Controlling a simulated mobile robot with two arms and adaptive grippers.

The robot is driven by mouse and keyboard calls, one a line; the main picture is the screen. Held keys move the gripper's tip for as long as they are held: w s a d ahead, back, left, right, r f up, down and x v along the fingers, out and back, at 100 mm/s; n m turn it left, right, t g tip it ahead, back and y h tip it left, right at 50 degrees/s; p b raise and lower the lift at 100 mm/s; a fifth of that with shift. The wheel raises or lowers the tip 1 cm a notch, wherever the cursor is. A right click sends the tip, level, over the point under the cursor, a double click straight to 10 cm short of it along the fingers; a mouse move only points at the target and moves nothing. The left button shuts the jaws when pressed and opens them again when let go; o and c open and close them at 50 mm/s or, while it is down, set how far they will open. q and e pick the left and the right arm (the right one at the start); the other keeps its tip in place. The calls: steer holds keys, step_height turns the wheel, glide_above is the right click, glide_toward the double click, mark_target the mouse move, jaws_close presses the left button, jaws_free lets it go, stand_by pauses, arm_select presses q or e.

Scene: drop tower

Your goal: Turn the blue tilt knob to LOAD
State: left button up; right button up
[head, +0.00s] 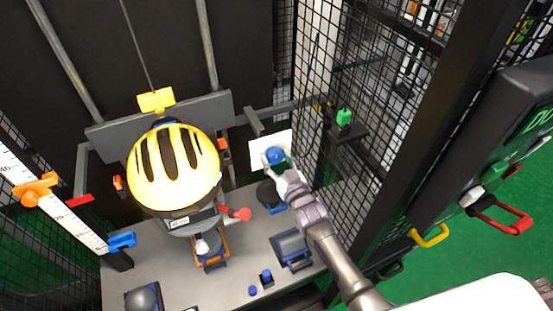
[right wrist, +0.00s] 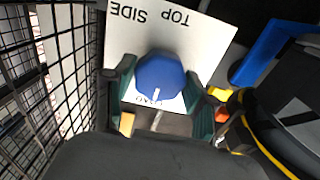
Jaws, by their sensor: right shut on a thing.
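The blue tilt knob (head: 275,156) sits on a white plate (head: 257,153) at the back right of the bench. My right gripper (head: 282,166) reaches it from the front right. In the right wrist view, the green fingers of my right gripper (right wrist: 160,98) are on both sides of the blue knob (right wrist: 160,76) and shut on it. The plate (right wrist: 122,40) reads TOP and SIDE upside down. The knob's white mark points to the bottom of the picture, close to partly hidden lettering that looks like LOAD. My left gripper is not in view.
A yellow helmet (head: 172,168) hangs over the grey bench (head: 230,285), left of the knob. A wire mesh wall (head: 312,70) stands close to the right of the knob. A control panel (head: 460,200) with coloured handles is farther right.

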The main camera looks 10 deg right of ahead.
steer(key=shift+f, duration=0.2)
stand_by(0.3)
steer(key=o, duration=1.2)
steer(key=shift+r, duration=0.1)
steer(key=shift+c, duration=0.2)
steer(key=s+d, duration=0.2)
steer(key=s, duration=1)
steer(key=shift+d, duration=0.15)
steer(key=shift+w, duration=0.1)
